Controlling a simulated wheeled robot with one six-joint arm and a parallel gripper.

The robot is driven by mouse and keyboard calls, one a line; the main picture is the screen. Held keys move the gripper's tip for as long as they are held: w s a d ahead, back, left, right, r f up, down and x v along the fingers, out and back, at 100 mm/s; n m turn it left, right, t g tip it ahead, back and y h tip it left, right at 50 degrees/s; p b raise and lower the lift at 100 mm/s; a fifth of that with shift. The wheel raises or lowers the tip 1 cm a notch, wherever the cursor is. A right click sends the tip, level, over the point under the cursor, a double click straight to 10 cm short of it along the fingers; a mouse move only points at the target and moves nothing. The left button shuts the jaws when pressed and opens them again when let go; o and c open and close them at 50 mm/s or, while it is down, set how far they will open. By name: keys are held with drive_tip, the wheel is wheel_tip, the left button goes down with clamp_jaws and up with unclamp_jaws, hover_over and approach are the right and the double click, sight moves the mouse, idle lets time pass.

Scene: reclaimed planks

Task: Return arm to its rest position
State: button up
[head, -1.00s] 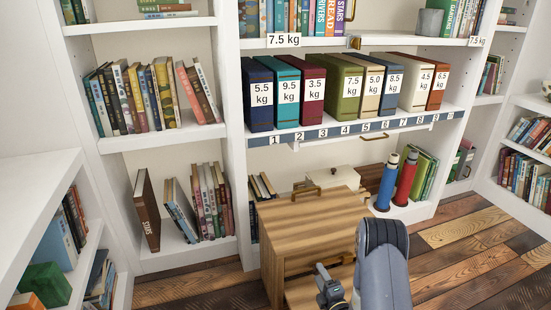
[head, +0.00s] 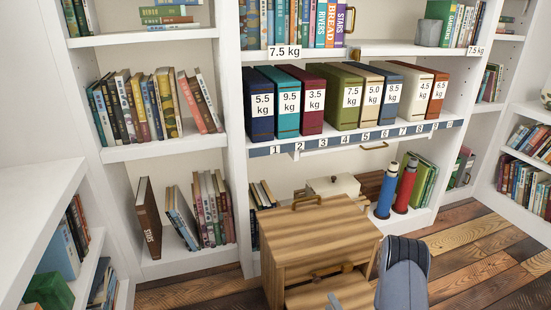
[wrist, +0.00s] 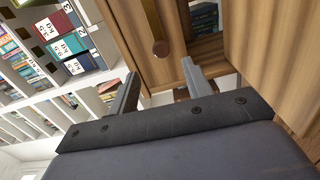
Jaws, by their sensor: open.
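My gripper (wrist: 158,85) is open in the wrist view, with its two grey fingers spread apart and nothing between them. The fingers point toward a wooden cabinet (wrist: 272,50) and the shelving. In the head view my arm is at the bottom right, in front of the wooden cabinet (head: 318,235); the gripper's fingers are not clearly visible there. The cabinet has a handle on top and a lower part jutting forward at the front.
A white bookshelf (head: 172,150) stands behind, with a row of weight-labelled binders (head: 318,100) above a numbered strip (head: 350,138). Blue (head: 387,190) and red (head: 406,185) cylinders stand on the low shelf right of the cabinet. Plank floor (head: 470,255) is clear at right.

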sight(318, 282)
drive_tip(key=b+x, duration=0.3)
drive_tip(key=x, duration=0.5)
drive_tip(key=shift+w+a+f, duration=0.1)
drive_tip(key=shift+w+f, duration=0.1)
drive_tip(key=shift+w, duration=0.05)
drive_tip(key=shift+s+f+n, duration=0.1)
drive_tip(key=shift+f+n, duration=0.3)
drive_tip(key=shift+n, duration=0.5)
